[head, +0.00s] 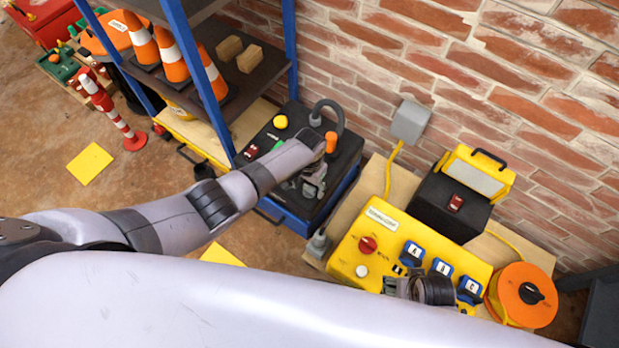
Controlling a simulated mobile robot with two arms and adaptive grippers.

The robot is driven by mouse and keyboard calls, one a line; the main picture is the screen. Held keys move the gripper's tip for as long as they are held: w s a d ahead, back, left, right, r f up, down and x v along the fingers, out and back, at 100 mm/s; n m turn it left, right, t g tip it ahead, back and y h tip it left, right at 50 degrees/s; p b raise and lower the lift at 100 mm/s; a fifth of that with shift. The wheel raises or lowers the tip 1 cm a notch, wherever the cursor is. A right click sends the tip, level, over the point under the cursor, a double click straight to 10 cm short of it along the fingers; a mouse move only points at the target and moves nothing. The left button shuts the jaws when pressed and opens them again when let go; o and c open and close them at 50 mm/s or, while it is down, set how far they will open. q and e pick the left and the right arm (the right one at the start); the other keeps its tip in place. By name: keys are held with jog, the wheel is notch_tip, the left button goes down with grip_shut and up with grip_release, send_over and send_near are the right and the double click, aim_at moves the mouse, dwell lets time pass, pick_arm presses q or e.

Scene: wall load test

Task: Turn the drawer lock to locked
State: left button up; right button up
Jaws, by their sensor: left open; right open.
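A blue drawer cabinet (296,213) with a black top stands in the middle, beside the shelf. Its top carries a yellow knob (281,121), a red switch (251,151), a green piece and an orange-capped part (331,142). I cannot make out the drawer lock; my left arm covers part of the cabinet. My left gripper (312,186) is open, over the right part of the cabinet top; whether it touches anything is unclear. My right gripper (393,286) is open, over the front edge of a yellow control box (345,245), its fingers partly hidden.
The yellow box has a red knob (367,245) and several blue sockets. A blue-posted shelf (205,65) holds cones at left. A brick wall (400,50) closes the back.

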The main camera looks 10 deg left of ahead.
aim_at(310, 188)
pick_arm(q)
notch_tip(310, 188, up, 12)
jog(key=shift+f, duration=0.15)
dwell(0.4)
dwell(0.4)
jog(key=s+a+f+n+t+h, duration=0.1)
jog(key=s+a+f, duration=0.1)
jog(key=s+f, duration=0.8)
jog(key=s+a+f+p, duration=0.1)
jog(key=s+a+p, duration=0.2)
jog(key=s, duration=0.7)
jog(key=s+a+f+p, duration=0.2)
jog(key=s+a+p, duration=0.2)
jog(key=s+p, duration=0.4)
jog(key=s+a+f+y+p, duration=0.1)
jog(key=s+a+p, duration=0.3)
jog(key=s, duration=0.9)
jog(key=shift+s+a+f+n+p, duration=0.2)
jog(key=shift+f+n+p, duration=0.35)
jog(key=shift+p, duration=0.6)
pick_arm(e)
jog(key=s+d+f, duration=0.1)
jog(key=s+f, duration=0.1)
jog(key=s, duration=0.7)
jog(key=s+d+f+g, duration=0.1)
jog(key=s+d, duration=0.1)
jog(key=s, duration=0.7)
jog(key=shift+s+f+g, duration=0.3)
jog(key=shift+f, duration=0.1)
